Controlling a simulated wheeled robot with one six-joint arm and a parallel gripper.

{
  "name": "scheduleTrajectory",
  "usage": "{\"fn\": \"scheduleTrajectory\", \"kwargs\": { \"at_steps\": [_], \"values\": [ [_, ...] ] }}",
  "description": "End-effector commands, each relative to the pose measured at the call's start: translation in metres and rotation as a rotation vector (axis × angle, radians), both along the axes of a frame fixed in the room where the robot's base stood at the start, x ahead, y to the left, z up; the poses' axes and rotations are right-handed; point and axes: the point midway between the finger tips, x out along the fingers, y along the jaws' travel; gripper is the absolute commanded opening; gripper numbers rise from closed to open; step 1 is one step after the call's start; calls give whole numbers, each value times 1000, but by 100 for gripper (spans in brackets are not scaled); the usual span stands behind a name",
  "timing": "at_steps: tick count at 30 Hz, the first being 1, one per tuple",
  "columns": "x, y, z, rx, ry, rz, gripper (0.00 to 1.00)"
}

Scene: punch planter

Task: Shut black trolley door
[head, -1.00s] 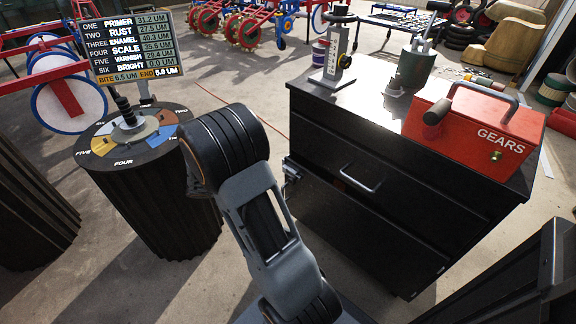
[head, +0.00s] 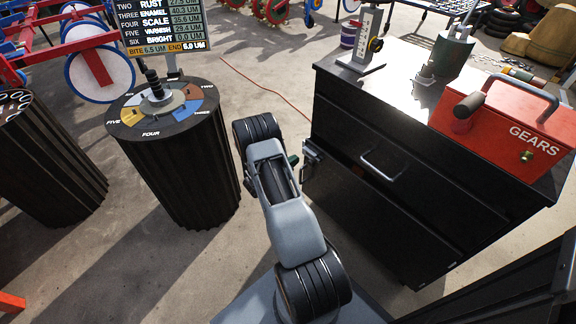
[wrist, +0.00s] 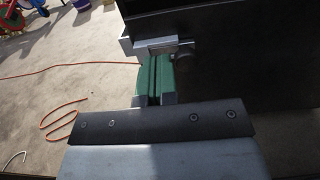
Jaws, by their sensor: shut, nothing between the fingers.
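The black trolley (head: 465,190) stands at the right in the head view, with a bar handle (head: 382,165) on its front. Its dark door (head: 365,225) appears to stand ajar, with a gap behind its upper edge; the exact angle is hard to tell. A grey metal fitting (head: 313,157) shows at the door's left end. My gripper (head: 294,160) is beside that fitting, mostly hidden behind my arm. In the wrist view its green fingers (wrist: 155,66) are shut and empty, just below the grey fitting (wrist: 160,47). I cannot tell whether they touch.
A red GEARS box (head: 510,125) and a gauge stand (head: 368,45) are on the trolley top. A ribbed black drum (head: 180,185) stands left of my arm, another (head: 50,170) farther left. An orange cord (wrist: 60,115) lies on the floor. A dark bin (head: 510,290) is at lower right.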

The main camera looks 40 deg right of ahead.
Motion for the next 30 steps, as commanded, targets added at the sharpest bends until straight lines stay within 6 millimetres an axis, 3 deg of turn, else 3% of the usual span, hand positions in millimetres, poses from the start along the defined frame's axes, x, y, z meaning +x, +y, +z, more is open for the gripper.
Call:
{"fn": "scheduleTrajectory", "kwargs": {
  "at_steps": [6,13,21,30],
  "values": [
    [-1,-42,-2,-1,-4,-4,0],
    [-2,-71,-1,0,-3,-3,0],
    [-2,-85,0,0,-1,-1,0],
    [-2,-86,1,0,-2,-1,0]
  ]
}}
